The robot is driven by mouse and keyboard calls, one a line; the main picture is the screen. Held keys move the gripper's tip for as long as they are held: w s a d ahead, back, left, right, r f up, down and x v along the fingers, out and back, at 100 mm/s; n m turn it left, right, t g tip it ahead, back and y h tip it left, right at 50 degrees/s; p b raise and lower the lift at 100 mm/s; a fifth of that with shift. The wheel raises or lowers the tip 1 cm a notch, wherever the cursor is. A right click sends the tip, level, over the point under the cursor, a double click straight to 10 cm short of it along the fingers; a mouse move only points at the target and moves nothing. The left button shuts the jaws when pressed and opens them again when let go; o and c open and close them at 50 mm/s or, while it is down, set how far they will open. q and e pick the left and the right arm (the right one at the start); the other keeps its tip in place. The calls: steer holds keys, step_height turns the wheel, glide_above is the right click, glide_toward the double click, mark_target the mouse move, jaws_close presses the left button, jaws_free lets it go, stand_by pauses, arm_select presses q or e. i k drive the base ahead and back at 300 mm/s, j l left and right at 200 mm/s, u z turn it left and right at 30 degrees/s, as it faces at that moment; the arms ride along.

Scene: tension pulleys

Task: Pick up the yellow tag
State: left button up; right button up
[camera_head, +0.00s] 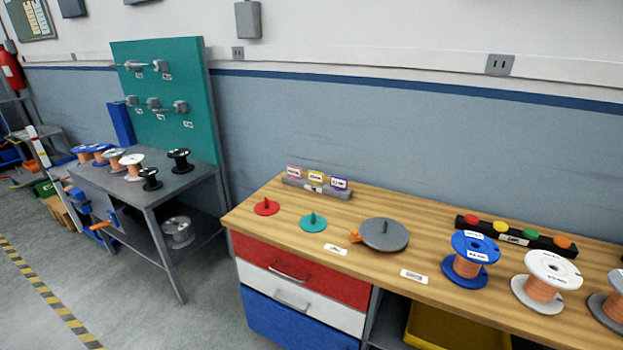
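Small dark marks on the tags are too small to read. Neither of my grippers is in the head view.
On the bench (433,256) are a red disc (267,207), a teal disc (313,222), a grey round plate (384,234), a blue spool (471,258), a white spool (545,281) and a black button strip (517,235). A metal table (150,190) stands at left.

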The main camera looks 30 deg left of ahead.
mark_target(317, 178)
steer(key=i+l+z, duration=0.15)
steer(key=z, duration=0.2)
steer(key=i+l+z, duration=0.15)
steer(key=z, duration=0.15)
steer(key=i+l+z, duration=0.15)
steer(key=z, duration=0.2)
steer(key=u, duration=2.1)
